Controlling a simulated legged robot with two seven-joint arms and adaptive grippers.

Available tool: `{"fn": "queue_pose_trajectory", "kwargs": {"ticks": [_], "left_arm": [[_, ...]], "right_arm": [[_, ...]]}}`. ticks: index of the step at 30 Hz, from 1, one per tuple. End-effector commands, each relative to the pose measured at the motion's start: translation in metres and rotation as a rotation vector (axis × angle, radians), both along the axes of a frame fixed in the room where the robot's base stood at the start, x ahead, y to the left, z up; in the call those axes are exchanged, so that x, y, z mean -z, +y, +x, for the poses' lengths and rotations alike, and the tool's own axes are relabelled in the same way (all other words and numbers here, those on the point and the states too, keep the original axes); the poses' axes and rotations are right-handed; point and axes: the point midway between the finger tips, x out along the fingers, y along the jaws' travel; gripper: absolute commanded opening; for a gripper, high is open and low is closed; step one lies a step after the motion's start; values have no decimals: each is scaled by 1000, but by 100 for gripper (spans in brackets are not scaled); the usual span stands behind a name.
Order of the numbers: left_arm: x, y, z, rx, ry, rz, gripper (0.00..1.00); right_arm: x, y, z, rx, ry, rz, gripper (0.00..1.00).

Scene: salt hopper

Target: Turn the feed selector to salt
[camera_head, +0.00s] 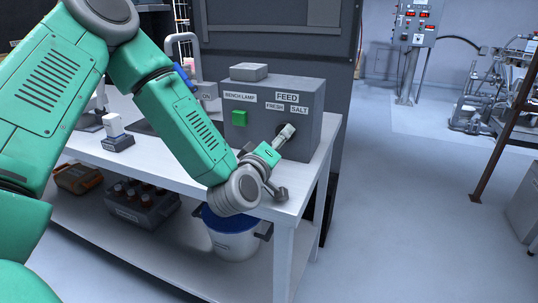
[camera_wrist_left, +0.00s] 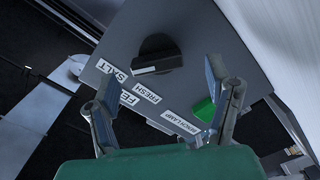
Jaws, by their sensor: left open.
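The feed selector is a dark round knob on the front of a grey control box (camera_head: 311,112). It shows clearly in the wrist view as the knob (camera_wrist_left: 157,52) with a raised bar and a light strip. SALT (camera_wrist_left: 111,69) and FRESH (camera_wrist_left: 146,92) labels sit beside it. I cannot tell which label the bar points to. My left gripper (camera_wrist_left: 160,78) is open and empty, its fingers spread before the panel, with the knob beyond them. In the head view my left gripper (camera_head: 284,162) is in front of the box and partly hides the knob. My right gripper is not in view.
A green bench lamp button (camera_head: 239,118) is left of the selector, near the right finger in the wrist view. The box stands on a white bench (camera_head: 318,165). A white and blue bucket (camera_head: 232,243) and a bottle crate (camera_head: 140,205) are below.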

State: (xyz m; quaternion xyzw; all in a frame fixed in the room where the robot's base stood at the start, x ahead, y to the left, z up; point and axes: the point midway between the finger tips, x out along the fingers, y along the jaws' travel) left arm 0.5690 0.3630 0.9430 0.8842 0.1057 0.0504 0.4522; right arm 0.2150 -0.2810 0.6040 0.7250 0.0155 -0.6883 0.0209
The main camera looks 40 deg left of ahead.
Motion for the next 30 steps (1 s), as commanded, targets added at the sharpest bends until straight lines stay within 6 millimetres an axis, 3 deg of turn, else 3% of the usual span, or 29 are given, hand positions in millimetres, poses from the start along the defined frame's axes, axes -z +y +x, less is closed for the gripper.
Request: {"fn": "queue_pose_trajectory", "kwargs": {"ticks": [6,12,30], "left_arm": [[1,-12,-45,3,6,0,72],[2,-18,-68,3,5,1,72],[2,-19,-73,2,4,0,72]], "right_arm": [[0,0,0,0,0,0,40],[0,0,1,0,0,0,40],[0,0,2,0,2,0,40]]}}
